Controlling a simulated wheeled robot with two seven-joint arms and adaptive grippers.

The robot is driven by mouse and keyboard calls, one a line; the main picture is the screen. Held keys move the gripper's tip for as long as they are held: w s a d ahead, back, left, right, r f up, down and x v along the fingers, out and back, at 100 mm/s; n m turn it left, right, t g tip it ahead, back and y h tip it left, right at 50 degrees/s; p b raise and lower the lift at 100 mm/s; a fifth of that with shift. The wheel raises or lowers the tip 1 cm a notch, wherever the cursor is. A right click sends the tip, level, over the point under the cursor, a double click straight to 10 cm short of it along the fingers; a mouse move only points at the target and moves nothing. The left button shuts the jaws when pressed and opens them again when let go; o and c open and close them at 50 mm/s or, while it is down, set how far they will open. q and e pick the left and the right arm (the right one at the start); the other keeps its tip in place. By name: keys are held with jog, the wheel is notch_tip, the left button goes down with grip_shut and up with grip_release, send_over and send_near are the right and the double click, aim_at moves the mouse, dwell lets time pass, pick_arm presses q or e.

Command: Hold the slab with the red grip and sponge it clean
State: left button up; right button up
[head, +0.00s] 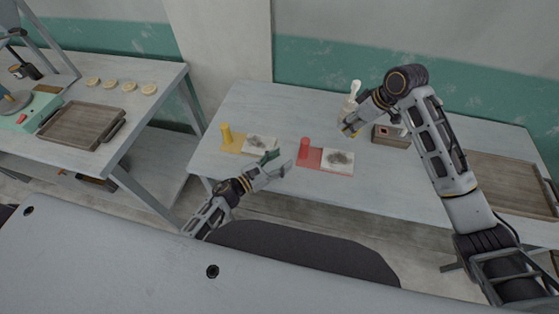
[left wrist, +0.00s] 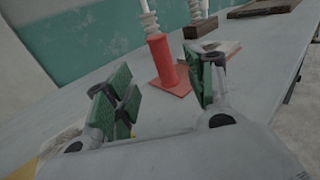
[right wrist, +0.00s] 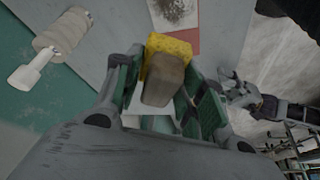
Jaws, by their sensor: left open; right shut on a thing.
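The red grip (head: 305,148) is an upright post on a red plate (head: 309,164). A pale slab (head: 341,157) with a dark smudge lies on that plate. The post also stands ahead in the left wrist view (left wrist: 161,61). My left gripper (head: 280,161) is open and empty, just left of the red post and apart from it. My right gripper (head: 348,132) is shut on a sponge, yellow with a brown block (right wrist: 164,80), above and beyond the slab. The smudged slab shows at the top of the right wrist view (right wrist: 174,12).
A yellow post (head: 226,134) with its own smudged slab (head: 259,144) stands left of my left gripper. A pale ribbed object (head: 354,88) and a wooden box (head: 382,139) are near my right gripper. A wooden tray (head: 490,181) lies at the table's right.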

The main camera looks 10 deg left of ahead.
aim_at(305, 145)
pick_arm(q)
jog(key=shift+x, duration=5.9)
jog(key=shift+c, duration=0.3)
grip_shut()
